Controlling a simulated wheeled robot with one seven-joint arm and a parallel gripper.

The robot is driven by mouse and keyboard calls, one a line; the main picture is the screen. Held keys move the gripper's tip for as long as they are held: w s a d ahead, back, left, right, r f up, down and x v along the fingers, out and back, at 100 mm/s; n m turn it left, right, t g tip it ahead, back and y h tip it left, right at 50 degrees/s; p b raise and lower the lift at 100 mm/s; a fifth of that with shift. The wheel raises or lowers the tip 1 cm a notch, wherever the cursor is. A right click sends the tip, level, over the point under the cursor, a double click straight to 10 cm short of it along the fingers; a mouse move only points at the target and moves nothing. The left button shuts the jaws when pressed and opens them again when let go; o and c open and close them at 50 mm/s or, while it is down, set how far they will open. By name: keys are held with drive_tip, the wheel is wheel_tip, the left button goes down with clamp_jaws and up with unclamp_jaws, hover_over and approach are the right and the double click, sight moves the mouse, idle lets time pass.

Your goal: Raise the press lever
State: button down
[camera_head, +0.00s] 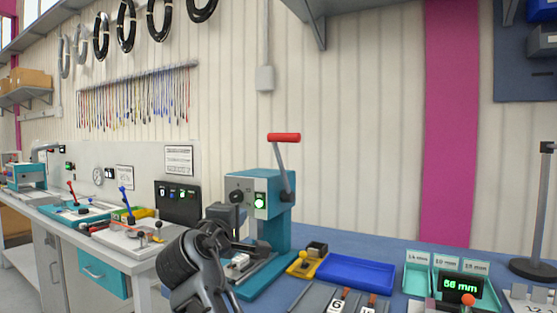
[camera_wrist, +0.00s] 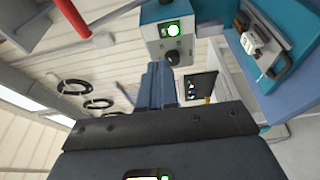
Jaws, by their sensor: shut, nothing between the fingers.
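The teal press (camera_head: 262,200) stands on the blue bench, with a grey front panel, a black knob and a lit green light. Its lever (camera_head: 284,168) points up from the side of the press head, leaning slightly left, with a red crossbar handle (camera_head: 284,137) on top. In the wrist view the red handle (camera_wrist: 72,18) is at upper left and the press panel (camera_wrist: 168,38) at top centre. My gripper (camera_wrist: 161,75) is shut and empty, its fingers pointing towards the panel's knob. It is apart from the handle. In the head view my wrist partly hides the press's lower left.
A blue tray (camera_head: 355,273) and a yellow holder (camera_head: 306,262) lie right of the press. Teal bins (camera_head: 418,272) and a display reading 56 mm (camera_head: 460,289) are further right. Another bench (camera_head: 135,238) stands left. The wall space above the lever is clear.

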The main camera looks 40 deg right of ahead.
wheel_tip(320, 180, up, 17)
drive_tip(key=d+m+g+h, duration=0.2)
drive_tip(key=m+g+h, duration=0.1)
drive_tip(key=g, duration=0.2)
drive_tip(key=p, duration=0.3)
approach(284, 137)
drive_tip(key=x, duration=0.7)
drive_tip(key=w+d+r+p, duration=0.2)
drive_tip(key=d+r+p, duration=0.2)
drive_tip(key=d, duration=0.2)
drive_tip(key=shift+r, duration=0.1)
